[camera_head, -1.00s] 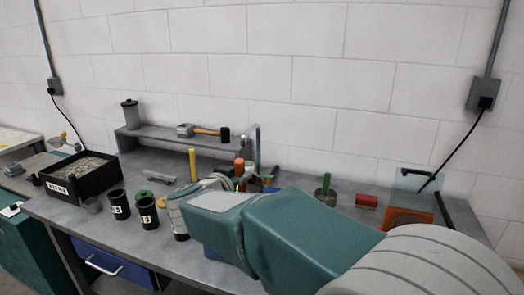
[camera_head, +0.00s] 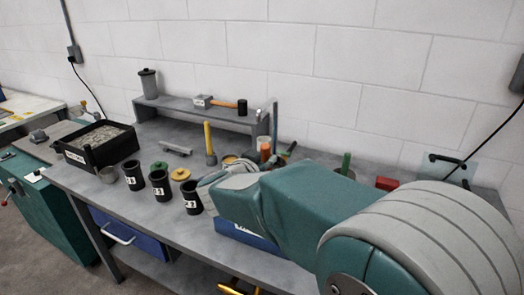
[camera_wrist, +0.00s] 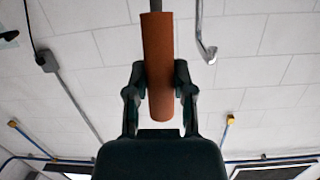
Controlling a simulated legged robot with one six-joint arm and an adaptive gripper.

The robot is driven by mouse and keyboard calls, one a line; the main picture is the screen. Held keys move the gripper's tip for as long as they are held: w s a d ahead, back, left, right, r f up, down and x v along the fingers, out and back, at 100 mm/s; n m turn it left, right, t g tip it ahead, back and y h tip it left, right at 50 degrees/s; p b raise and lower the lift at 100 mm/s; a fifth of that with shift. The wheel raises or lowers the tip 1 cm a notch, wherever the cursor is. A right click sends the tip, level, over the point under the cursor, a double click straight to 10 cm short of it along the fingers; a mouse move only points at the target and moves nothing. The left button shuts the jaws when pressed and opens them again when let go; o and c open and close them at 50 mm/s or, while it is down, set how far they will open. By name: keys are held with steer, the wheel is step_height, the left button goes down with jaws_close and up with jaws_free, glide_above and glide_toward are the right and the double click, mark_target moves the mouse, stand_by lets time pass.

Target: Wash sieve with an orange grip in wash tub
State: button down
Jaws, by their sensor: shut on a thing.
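In the wrist view my gripper (camera_wrist: 158,78) is shut on an orange grip (camera_wrist: 158,50), which stands lengthwise between both fingers with a grey rod at its far end. The sieve's mesh is out of that view. In the head view an orange upright piece (camera_head: 265,152) shows behind my arm, and my fingers are hidden there. A black tub (camera_head: 112,153) with a white label and a grey, rippled filling stands at the left of the bench. A blue box (camera_head: 245,236) with a partly hidden white label lies below my forearm. I cannot read which is the wash tub.
Several black cups (camera_head: 160,185) stand along the bench's front. A raised shelf (camera_head: 190,108) at the back carries a hammer (camera_head: 222,104) and a grey canister (camera_head: 149,84). A yellow-handled tool (camera_head: 209,143) stands mid-bench. A red block (camera_head: 387,184) lies at right.

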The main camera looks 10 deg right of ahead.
steer(key=shift+a+f, duration=0.1)
steer(key=shift+f, duration=0.75)
step_height(320, 180, down, 9)
steer(key=shift+a, duration=0.25)
stand_by(0.4)
steer(key=shift+r, duration=0.45)
steer(key=shift+f, duration=0.2)
